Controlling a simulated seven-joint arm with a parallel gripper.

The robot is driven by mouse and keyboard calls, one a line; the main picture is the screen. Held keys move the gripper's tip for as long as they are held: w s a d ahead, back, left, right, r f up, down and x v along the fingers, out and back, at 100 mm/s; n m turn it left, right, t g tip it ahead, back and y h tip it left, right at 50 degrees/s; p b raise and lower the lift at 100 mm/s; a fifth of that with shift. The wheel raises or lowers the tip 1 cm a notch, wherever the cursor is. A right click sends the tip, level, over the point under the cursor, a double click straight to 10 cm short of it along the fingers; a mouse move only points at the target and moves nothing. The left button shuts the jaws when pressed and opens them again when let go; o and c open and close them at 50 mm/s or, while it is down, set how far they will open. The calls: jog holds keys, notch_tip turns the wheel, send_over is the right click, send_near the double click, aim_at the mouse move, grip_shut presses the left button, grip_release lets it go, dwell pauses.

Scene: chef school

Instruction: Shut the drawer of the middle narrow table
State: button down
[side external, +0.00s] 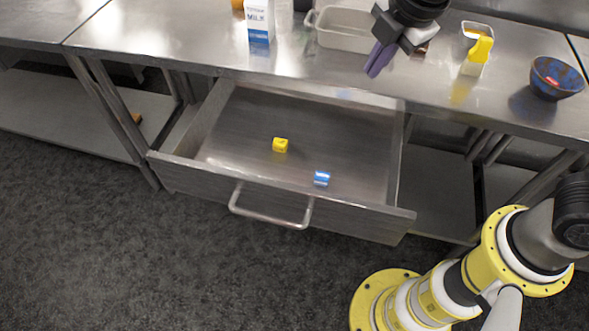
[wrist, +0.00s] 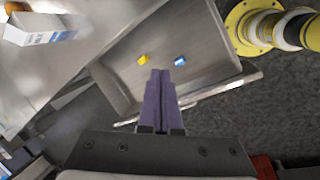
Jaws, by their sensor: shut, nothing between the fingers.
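The drawer (side external: 235,140) of the metal table stands pulled well out in the side external view. Its bar handle (side external: 270,216) is on the front panel, facing the floor side. A small yellow block (side external: 280,145) and a small blue-and-white block (side external: 321,178) lie inside it. My gripper (side external: 376,68) is above the tabletop, behind the drawer's right back part, with its purple fingers together and empty. In the wrist view the gripper (wrist: 161,75) points toward the open drawer (wrist: 205,45), with both blocks beyond the fingertips.
The dark floor (side external: 120,260) in front of the drawer is clear on the left; my yellow base stands at right.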

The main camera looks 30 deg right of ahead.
jog(key=a+f+n+g, duration=0.1)
jog(key=a+f+n, duration=0.4)
jog(key=a+f, duration=0.65)
jog(key=n+g+h, duration=0.1)
jog(key=n+h, duration=0.1)
jog(key=n, duration=0.1)
send_over(294, 214)
jog(key=s+a, duration=0.3)
jog(key=f, duration=0.6)
jog(key=shift+s+d, duration=0.15)
jog(key=shift+s, duration=0.05)
jog(key=shift+f, duration=0.15)
jog(key=x, duration=0.9)
jog(key=shift+f, duration=0.3)
jog(key=w+d, duration=1.6)
jog(key=w, duration=0.1)
jog(key=shift+d, duration=0.35)
